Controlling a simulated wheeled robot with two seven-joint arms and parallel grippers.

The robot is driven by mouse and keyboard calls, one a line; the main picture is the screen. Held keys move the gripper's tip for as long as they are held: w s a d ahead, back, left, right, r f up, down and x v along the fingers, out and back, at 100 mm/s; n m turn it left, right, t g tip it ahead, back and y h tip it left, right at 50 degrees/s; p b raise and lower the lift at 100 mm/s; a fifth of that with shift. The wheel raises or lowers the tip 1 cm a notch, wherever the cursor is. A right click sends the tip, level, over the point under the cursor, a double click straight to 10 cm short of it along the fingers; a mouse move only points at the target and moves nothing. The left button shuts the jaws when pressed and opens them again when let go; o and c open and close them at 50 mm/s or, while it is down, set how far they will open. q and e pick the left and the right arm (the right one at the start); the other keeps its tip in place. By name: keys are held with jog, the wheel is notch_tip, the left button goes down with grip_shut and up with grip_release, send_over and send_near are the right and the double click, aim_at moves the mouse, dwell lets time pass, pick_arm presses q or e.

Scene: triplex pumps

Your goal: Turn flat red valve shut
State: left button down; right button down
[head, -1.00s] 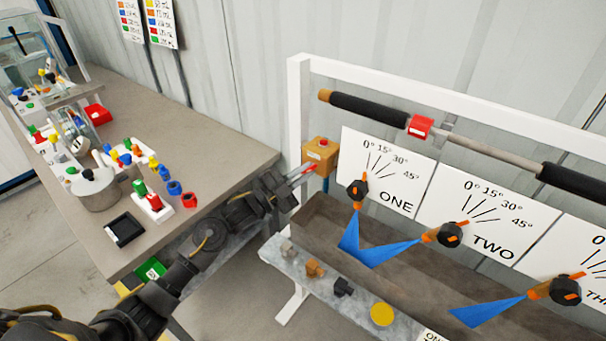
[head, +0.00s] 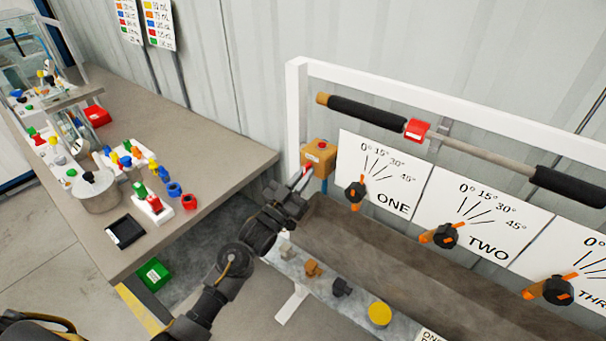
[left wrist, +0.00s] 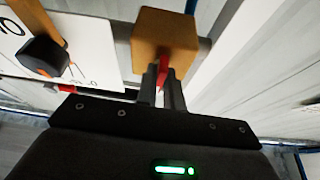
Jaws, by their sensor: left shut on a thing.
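The flat red valve (head: 307,168) sticks out below an orange-brown box (head: 319,153) at the left end of the pump frame. In the left wrist view the red valve (left wrist: 164,70) shows as a narrow red strip beneath the box (left wrist: 166,44). My left gripper (head: 303,180) is shut on it, with the fingers (left wrist: 162,88) on either side of the strip. Most of the valve is hidden by the fingers. My right gripper is not in view.
Nozzles ONE (head: 355,193), TWO (head: 442,236) and a third (head: 553,290) line the dark trough (head: 390,258), with no blue streams showing. A bar with black grips (head: 375,113) runs above. A cluttered table (head: 215,150) stands left.

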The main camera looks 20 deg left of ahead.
pick_arm(q)
jog(key=shift+r+n+y, duration=0.1)
jog(key=shift+n+y, duration=0.3)
jog(key=shift+n, duration=0.3)
jog(key=c, duration=1.5)
grip_release()
jog(key=shift+b+v, duration=1.55)
jog(key=shift+v, duration=3.9)
jog(key=shift+w, duration=0.1)
